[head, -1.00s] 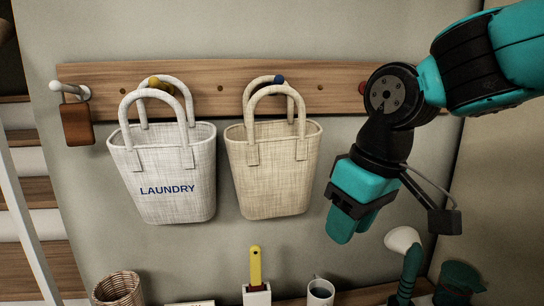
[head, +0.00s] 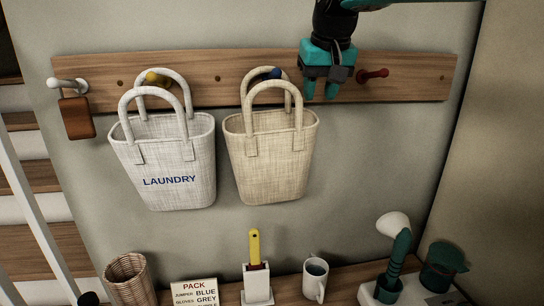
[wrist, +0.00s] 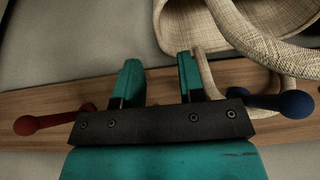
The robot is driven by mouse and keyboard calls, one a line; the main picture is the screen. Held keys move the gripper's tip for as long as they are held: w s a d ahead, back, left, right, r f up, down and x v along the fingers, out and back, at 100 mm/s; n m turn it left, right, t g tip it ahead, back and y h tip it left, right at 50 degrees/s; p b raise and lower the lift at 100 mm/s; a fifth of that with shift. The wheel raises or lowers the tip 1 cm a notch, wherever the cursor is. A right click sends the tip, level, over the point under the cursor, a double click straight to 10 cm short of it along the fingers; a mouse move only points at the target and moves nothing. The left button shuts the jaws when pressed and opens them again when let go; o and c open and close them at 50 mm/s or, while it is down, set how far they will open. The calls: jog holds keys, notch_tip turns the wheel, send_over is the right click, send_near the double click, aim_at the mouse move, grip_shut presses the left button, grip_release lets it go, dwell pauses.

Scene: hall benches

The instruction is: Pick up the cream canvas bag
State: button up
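The cream canvas bag (head: 272,165) hangs upright by its looped handles from the blue-tipped peg (head: 275,73) on the wooden rail. In the wrist view the bag (wrist: 270,12) is at the upper right, with a handle beside my right finger. My gripper (head: 321,88) is in front of the rail, just right of the bag's handles. In the wrist view its fingers (wrist: 158,75) are apart, with only rail and wall showing between them. I cannot tell whether the right finger touches the handle.
A white bag marked LAUNDRY (head: 170,170) hangs left of the cream one. A red peg (head: 372,75) is right of my gripper. A brown tag (head: 77,118) hangs far left. Below are a basket (head: 130,280), a yellow-handled brush (head: 254,248), a mug (head: 315,280) and a teal lamp-like object (head: 395,265).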

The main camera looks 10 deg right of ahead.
aim_at(315, 115)
jog(key=x, duration=0.4)
jog(key=shift+p, duration=0.4)
jog(key=p+x, duration=0.3)
jog(key=x, duration=0.2)
jog(key=shift+f, duration=0.3)
jog(key=shift+c, duration=0.4)
jog(key=shift+r, duration=0.1)
grip_shut()
